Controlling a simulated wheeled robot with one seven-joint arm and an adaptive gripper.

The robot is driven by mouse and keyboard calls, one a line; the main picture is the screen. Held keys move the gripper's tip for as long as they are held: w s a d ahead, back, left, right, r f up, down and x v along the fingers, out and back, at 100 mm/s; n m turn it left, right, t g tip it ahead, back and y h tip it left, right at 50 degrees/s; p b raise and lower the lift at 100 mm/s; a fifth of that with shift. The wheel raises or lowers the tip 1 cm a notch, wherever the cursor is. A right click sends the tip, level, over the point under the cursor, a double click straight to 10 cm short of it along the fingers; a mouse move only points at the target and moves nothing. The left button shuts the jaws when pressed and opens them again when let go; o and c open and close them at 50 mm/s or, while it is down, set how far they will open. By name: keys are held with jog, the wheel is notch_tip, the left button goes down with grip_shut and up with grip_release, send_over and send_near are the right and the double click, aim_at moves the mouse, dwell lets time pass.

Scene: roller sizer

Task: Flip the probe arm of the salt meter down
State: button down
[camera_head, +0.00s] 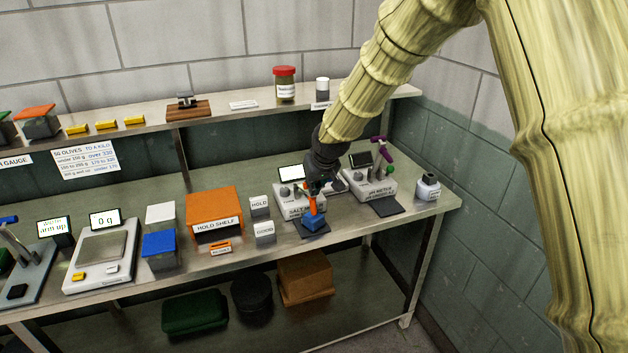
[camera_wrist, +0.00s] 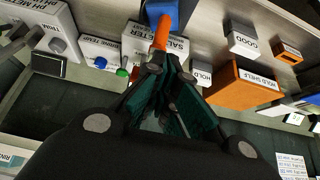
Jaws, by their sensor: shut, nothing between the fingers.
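The salt meter (camera_head: 290,206) is a pale box with a screen, standing in the right half of the bench. Its orange probe arm (camera_head: 313,206) shows at the front right of the box, its lower end at a blue block (camera_head: 314,224) on a dark pad. In the wrist view the orange arm (camera_wrist: 161,33) runs from near my fingertips toward the blue block (camera_wrist: 168,12), over the salt meter's labelled face (camera_wrist: 178,44). My gripper (camera_head: 313,190) is shut and empty, right at the near end of the orange arm. Whether they touch is unclear, and the hinge is hidden.
The pH meter (camera_head: 370,186) with a purple-topped arm stands to the right, a small bottle (camera_head: 428,187) beyond it. HOLD (camera_head: 259,207) and GOOD (camera_head: 264,233) blocks and the orange hold shelf (camera_head: 214,208) stand to the left. A raised shelf (camera_head: 225,113) runs behind.

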aim_at(313, 204)
jog(key=shift+s+d+f+b, duration=0.1)
jog(key=shift+s+f+b, duration=0.1)
jog(key=shift+f, duration=0.4)
jog(key=shift+s+d+f+b, duration=0.1)
jog(key=shift+s+f+b, duration=0.1)
jog(key=shift+f, duration=0.35)
jog(key=shift+s+d+f+b, duration=0.1)
jog(key=shift+s+f+b, duration=0.1)
jog(key=shift+f, duration=0.4)
jog(key=shift+r, duration=0.15)
jog(key=s+d+r, duration=0.2)
jog(key=s, duration=0.6)
jog(key=shift+s+d+r+b, duration=0.2)
jog(key=shift+s+d+b, duration=0.15)
jog(key=shift+s, duration=0.05)
